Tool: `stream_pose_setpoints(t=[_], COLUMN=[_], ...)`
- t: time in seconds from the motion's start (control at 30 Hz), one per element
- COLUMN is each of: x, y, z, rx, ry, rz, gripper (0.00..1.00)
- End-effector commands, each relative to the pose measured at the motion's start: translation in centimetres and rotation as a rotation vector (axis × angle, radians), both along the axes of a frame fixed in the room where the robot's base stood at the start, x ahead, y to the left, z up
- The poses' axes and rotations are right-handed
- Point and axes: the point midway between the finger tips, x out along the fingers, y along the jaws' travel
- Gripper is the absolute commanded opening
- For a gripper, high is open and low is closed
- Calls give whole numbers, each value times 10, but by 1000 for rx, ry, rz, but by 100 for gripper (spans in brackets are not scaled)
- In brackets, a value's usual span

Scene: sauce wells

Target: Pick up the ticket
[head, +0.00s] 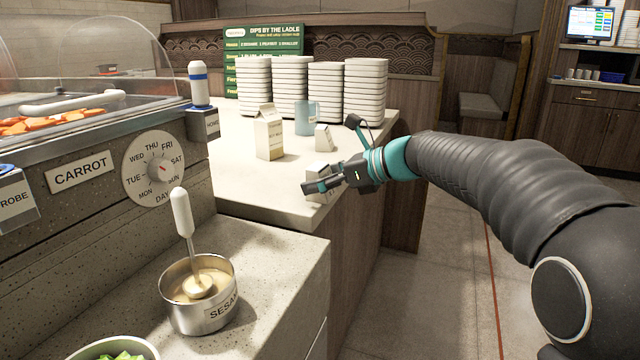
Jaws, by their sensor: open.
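My gripper (322,184) is open at the end of my arm, over the right front part of the pale counter (240,180). Its fingers point left. No paper slip shows clearly as the ticket. A small white block-like item (318,170) sits on the counter right behind the fingers and is partly hidden by them. A similar small white item (324,137) stands farther back, apart from the gripper. I cannot tell whether either is or holds the ticket. Nothing is visibly held between the fingers, and I cannot tell whether they touch the nearer item.
A carton (268,135) and a blue mug (304,120) stand behind the gripper, before tall stacks of white dishes (290,85). A steel sauce pot (190,315) with a ladle (183,215) stands on the lower front counter. Bare counter lies left of the fingers.

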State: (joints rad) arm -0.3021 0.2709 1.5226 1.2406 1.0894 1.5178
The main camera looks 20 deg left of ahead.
Motion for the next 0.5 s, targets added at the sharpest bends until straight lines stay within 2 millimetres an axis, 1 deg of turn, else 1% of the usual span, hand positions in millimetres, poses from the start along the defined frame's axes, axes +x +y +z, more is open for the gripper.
stream_pose_setpoints(t=[0.17, 0.27, 0.3, 0.37, 0.4, 0.43, 0.5], x=[0, 0, 0, 0, 0, 0, 0], y=[0, 0, 0, 0, 0, 0, 0], z=[0, 0, 0, 0, 0, 0, 0], rx=[0, 0, 0, 0, 0, 0, 0], ry=[0, 0, 0, 0, 0, 0, 0], rz=[-1, -1, 0, 0, 0, 0, 0], gripper=[88, 65, 55, 40, 30, 23, 22])
